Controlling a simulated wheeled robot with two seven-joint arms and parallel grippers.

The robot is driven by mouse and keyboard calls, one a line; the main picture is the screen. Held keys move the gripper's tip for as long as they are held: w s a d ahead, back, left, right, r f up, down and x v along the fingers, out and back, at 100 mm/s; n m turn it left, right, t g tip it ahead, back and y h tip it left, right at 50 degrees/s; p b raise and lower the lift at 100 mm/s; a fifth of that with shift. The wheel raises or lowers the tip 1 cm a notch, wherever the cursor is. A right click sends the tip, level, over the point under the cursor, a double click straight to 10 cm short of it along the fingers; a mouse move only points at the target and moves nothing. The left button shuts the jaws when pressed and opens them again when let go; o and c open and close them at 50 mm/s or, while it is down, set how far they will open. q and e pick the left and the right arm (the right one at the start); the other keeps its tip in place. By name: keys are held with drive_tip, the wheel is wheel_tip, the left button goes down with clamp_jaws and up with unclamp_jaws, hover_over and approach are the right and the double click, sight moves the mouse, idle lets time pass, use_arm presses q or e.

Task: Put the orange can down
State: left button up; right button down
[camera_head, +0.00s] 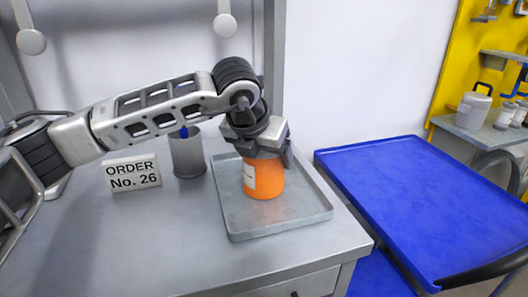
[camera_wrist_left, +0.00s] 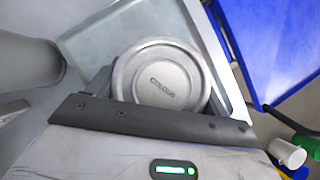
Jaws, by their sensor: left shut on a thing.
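The orange can (camera_head: 265,180) has a white label and stands upright over the grey metal tray (camera_head: 238,225) on the workbench. My left gripper (camera_head: 262,152) is shut on the can's top from above. In the left wrist view the can's round silver lid (camera_wrist_left: 161,77) shows just beyond the dark gripper edge (camera_wrist_left: 150,122). The can's bottom appears to be at the tray floor, but I cannot tell whether it touches. My right gripper is not in view.
A grey cup (camera_head: 187,157) with a blue item in it and a white sign (camera_head: 132,172) reading "ORDER No. 26" stand left of the tray. A blue cart top (camera_head: 420,200) is to the right, apart from the bench (camera_head: 150,240). The tray's front part is clear.

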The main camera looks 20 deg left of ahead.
use_arm(q)
drive_tip(key=shift+r, duration=0.1)
drive_tip(key=o, duration=1.3)
drive_tip(key=shift+o, duration=0.2)
drive_tip(key=b+v, duration=0.1)
drive_tip(key=v, duration=1.1)
